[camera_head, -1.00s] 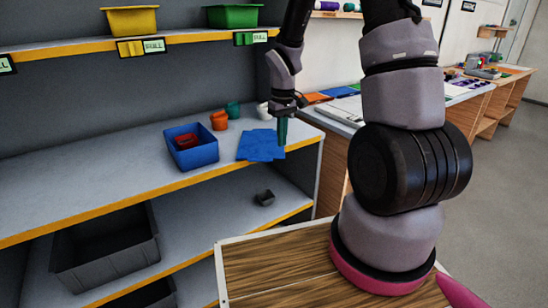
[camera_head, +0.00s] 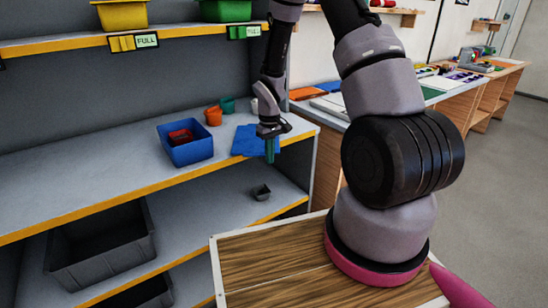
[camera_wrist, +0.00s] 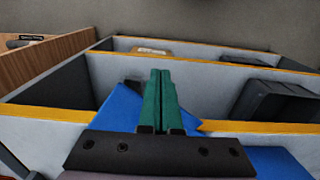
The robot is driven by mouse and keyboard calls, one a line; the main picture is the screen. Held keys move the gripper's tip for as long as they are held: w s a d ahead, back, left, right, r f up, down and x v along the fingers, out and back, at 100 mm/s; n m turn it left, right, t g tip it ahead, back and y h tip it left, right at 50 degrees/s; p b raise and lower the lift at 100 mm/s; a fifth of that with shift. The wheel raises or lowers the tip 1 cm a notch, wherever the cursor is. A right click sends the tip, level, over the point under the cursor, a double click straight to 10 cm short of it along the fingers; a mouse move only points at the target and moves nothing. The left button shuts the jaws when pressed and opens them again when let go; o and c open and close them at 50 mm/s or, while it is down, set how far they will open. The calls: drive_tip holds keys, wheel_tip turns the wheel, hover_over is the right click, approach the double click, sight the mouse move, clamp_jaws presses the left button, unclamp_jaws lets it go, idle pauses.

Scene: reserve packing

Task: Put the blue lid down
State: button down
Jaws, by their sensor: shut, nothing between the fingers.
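The blue lid (camera_head: 248,140) lies flat on the upper grey shelf, to the right of a blue bin (camera_head: 187,145) with a red item inside. My gripper (camera_head: 270,158) points down at the lid's right side near the shelf's front edge, its green fingers together with nothing between them. In the wrist view the shut fingers (camera_wrist: 160,78) overlap the blue lid (camera_wrist: 118,108) and hide part of it. I cannot tell whether the fingertips touch the lid.
An orange pot (camera_head: 213,116) and a teal pot (camera_head: 227,104) stand behind the bin. A small grey box (camera_head: 261,192) and a large dark crate (camera_head: 100,245) sit on the lower shelf. The shelf's yellow front edge (camera_head: 150,189) is close to my gripper. A workbench stands at right.

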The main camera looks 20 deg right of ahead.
sight(259, 150)
drive_tip(key=shift+w, duration=0.1)
drive_tip(key=w, duration=0.2)
drive_tip(key=w+a, duration=0.1)
drive_tip(key=w, duration=0.1)
drive_tip(key=w+a, duration=0.1)
drive_tip(key=w, duration=0.1)
drive_tip(key=shift+w, duration=0.2)
drive_tip(key=shift+s, duration=0.1)
